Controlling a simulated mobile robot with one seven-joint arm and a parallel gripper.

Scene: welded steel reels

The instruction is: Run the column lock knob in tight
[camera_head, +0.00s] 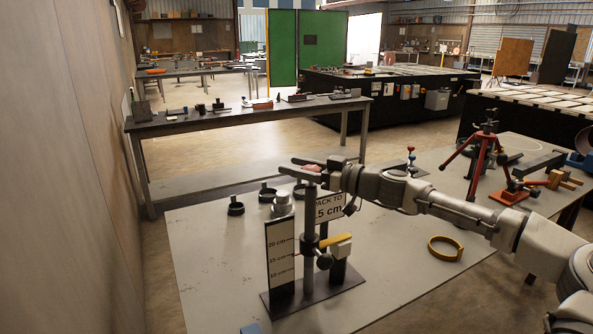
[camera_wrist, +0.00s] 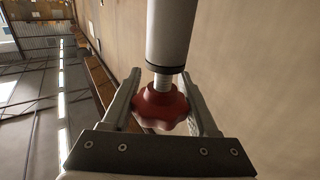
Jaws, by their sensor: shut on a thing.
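The red lobed knob (camera_wrist: 162,106) sits on a threaded stud at the end of a grey column (camera_wrist: 171,38) with a dark end ring. A short length of bare thread shows between knob and column in the wrist view. My gripper (camera_wrist: 163,90) has one finger on each side of the knob and is shut on it. In the head view my gripper (camera_head: 309,166) reaches in from the right, level, at the top of the upright column (camera_head: 308,228). The knob (camera_head: 313,168) shows there as a small red patch, partly hidden by the fingers.
The column's dark base (camera_head: 330,290) stands on a grey table (camera_head: 215,275). A scale board (camera_head: 280,255) marked in cm, a partly hidden sign (camera_head: 330,207) and a yellow-handled clamp (camera_head: 336,240) are close by. A yellow ring (camera_head: 445,248) and red tripod (camera_head: 482,150) are to the right.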

